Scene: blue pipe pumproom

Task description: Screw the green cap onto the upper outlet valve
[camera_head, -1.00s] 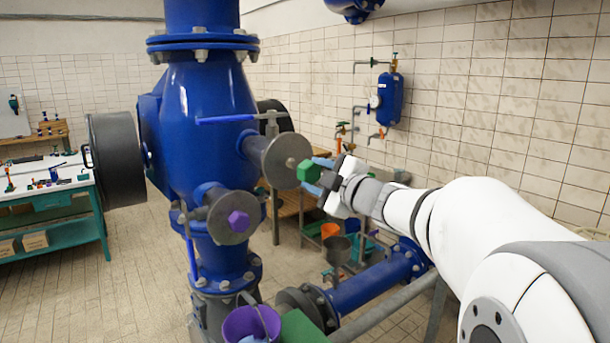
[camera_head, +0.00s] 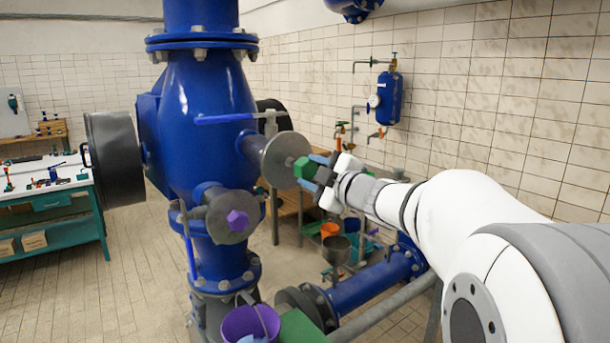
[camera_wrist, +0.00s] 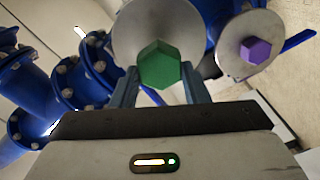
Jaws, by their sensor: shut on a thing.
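The green cap (camera_head: 304,168) is a hexagonal piece at the upper outlet valve's grey round flange (camera_head: 277,158). It also shows in the wrist view (camera_wrist: 160,66), in front of the flange disc (camera_wrist: 150,25). My gripper (camera_head: 313,170) reaches in from the right and is shut on the cap, with blue fingers on either side of it. In the head view the cap covers the end of the outlet's stub, with hardly any gap left visible. The threads are hidden. A purple cap (camera_head: 238,220) sits on the lower outlet's flange (camera_head: 222,232).
A blue valve handle (camera_head: 226,119) lies above the upper outlet. A purple bucket (camera_head: 250,322) and a green box (camera_head: 302,328) stand below. A blue pipe (camera_head: 370,290) runs low at the right. A workbench (camera_head: 45,195) stands at the left.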

